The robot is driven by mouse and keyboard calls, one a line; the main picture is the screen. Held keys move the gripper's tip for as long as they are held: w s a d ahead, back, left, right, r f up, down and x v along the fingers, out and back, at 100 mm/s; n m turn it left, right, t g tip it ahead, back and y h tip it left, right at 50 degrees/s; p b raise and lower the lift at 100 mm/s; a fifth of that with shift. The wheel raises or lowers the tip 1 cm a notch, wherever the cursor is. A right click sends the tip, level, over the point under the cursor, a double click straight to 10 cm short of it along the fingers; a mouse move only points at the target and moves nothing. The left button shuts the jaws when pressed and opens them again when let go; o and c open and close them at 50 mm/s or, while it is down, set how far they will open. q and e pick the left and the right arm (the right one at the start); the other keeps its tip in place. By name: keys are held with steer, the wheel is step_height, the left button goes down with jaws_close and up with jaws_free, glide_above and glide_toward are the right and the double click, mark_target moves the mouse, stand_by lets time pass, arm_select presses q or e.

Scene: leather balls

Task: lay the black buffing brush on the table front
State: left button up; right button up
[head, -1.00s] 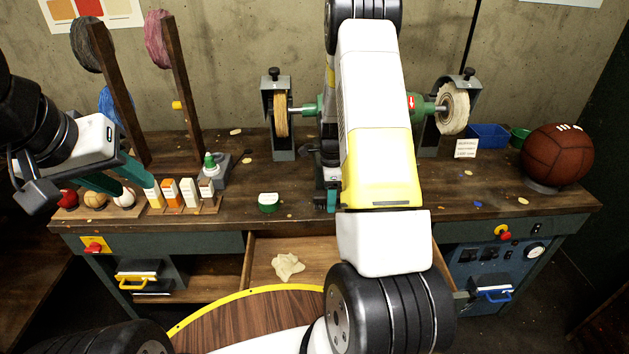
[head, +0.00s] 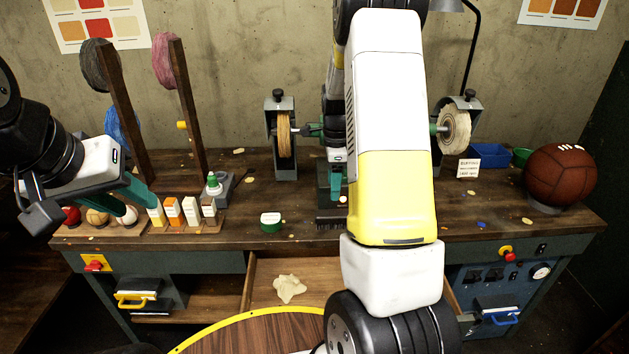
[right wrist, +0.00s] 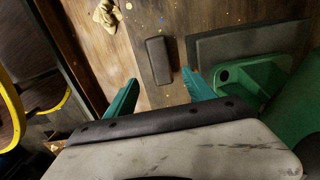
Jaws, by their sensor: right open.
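The black buffing brush (right wrist: 157,60) is a dark oblong block lying on the wooden bench top in the right wrist view. In the head view a dark bristly strip (head: 322,226) near the bench's front edge looks like it, partly hidden by my right arm. My right gripper (right wrist: 161,92) is open. Its two green fingers are apart, and the brush lies beyond and between their tips, apart from them. In the head view a green finger (head: 335,183) shows above and behind the brush. My left gripper (head: 141,208) is open over the ball rack at left.
An open drawer below holds a pale cloth (head: 289,288).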

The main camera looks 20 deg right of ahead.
steer(key=s+a+r+n+t+y, duration=0.15)
steer(key=s+a+r+n, duration=0.3)
steer(key=r, duration=0.55)
steer(key=s+a+r+n+t, duration=0.2)
steer(key=s+a+r+n, duration=0.2)
steer(key=s+n, duration=0.4)
steer(key=s+a+r+n+t, duration=0.2)
steer(key=s+a+r+n, duration=0.2)
steer(key=s+r+n, duration=0.3)
steer(key=s+n, duration=0.2)
steer(key=s, duration=0.3)
steer(key=shift+a+t+y, duration=0.35)
steer(key=shift+a, duration=0.05)
steer(key=shift+s+d, duration=0.1)
